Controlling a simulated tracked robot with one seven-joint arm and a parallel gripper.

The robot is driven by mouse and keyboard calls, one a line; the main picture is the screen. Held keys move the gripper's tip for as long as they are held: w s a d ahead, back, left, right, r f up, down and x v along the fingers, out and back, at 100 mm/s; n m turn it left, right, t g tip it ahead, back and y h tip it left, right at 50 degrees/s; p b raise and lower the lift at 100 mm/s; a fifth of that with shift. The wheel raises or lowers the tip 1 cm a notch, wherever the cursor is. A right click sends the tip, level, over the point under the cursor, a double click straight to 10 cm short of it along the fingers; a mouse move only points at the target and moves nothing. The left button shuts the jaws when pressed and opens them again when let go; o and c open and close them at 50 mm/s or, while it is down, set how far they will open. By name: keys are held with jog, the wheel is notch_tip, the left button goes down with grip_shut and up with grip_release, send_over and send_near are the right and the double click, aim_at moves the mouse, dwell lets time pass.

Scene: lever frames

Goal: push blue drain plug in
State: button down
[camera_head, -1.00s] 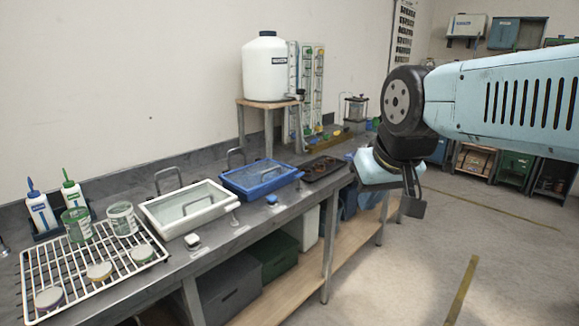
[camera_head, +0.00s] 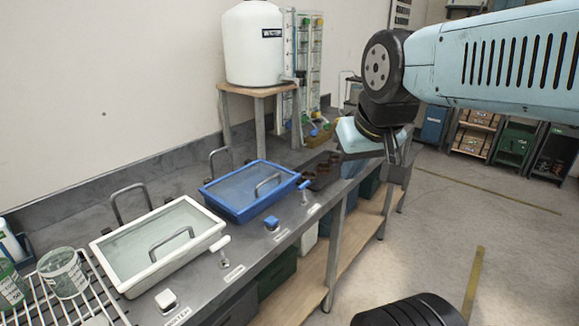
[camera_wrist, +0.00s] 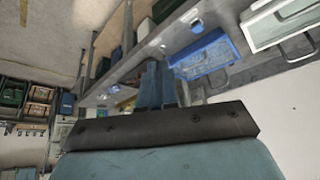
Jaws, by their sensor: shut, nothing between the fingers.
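The blue drain plug (camera_head: 271,222) is a small blue knob on the bench's front strip, in front of the blue tray (camera_head: 205,203) and standing proud of the surface. A small blue spot that may be this plug shows in the wrist view (camera_wrist: 197,27). The blue tray also shows in the wrist view (camera_wrist: 203,55). My gripper (camera_wrist: 154,68) is shut and empty.
A white tray (camera_head: 106,257) with liquid stands left of the blue one. A white plug (camera_head: 166,299), a white-handled lever (camera_head: 222,243) and a blue-handled lever (camera_head: 304,186) line the front edge. A white tank (camera_head: 252,50) stands behind. Floor right of the bench is clear.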

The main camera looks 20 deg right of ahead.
jog(key=shift+w+d, duration=0.15)
jog(key=shift+w, duration=0.15)
jog(key=shift+r, duration=0.1)
jog(key=n+g, duration=0.6)
jog(key=n, duration=0.1)
send_over(305, 183)
notch_tip(305, 183, down, 5)
notch_tip(305, 183, down, 14)
jog(key=shift+r, duration=0.15)
